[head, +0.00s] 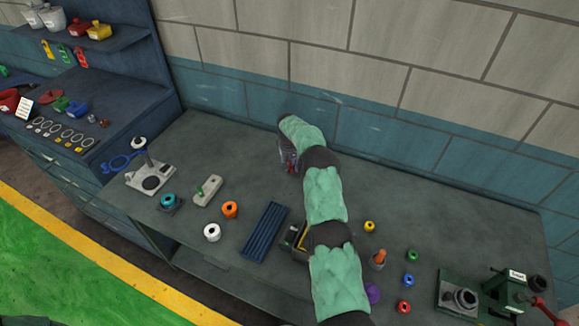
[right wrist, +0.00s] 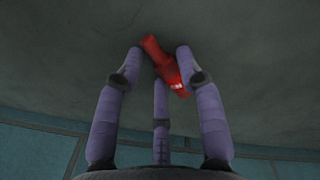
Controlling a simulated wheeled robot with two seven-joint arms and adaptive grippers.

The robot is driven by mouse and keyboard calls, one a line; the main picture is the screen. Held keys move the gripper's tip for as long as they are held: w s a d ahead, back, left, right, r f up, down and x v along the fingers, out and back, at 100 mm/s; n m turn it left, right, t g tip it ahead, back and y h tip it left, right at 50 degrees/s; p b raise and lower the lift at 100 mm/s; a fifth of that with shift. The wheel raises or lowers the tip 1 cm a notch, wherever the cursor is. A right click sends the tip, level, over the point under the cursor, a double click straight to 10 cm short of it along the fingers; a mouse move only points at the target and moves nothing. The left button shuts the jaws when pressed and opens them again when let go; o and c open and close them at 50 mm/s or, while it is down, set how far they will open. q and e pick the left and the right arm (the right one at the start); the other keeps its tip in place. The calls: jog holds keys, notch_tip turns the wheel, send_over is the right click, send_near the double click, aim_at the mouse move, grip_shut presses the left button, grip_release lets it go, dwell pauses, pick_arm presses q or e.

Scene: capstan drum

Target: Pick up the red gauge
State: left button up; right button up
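The red gauge (right wrist: 164,64), an elongated red piece with a small white marking, shows in the right wrist view between the fingertips of my right gripper (right wrist: 159,62). It lies at a slant, close to the right finger, with a narrow gap to the left finger. The fingers look open around it; firm contact is not clear. In the head view my right gripper (head: 287,160) points down over the back of the grey bench, and my own arm hides much of that spot. My left gripper is not in view.
The grey bench (head: 400,215) holds a blue ribbed tray (head: 265,232), several coloured rings, a stand with a white base (head: 151,178) and a green machine (head: 485,295) at right. A tiled wall (head: 370,125) closes the back. Shelves stand at left.

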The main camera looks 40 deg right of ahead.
aim_at(292, 167)
grip_shut()
jog(key=shift+r, duration=0.15)
jog(key=shift+r, duration=0.2)
notch_tip(292, 167, up, 3)
jog(key=shift+s+a+r, duration=0.1)
jog(key=shift+a, duration=0.05)
jog(key=s+a+r, duration=0.9)
jog(key=a, duration=0.1)
jog(key=shift+s+p, duration=0.2)
jog(key=shift+p, duration=0.1)
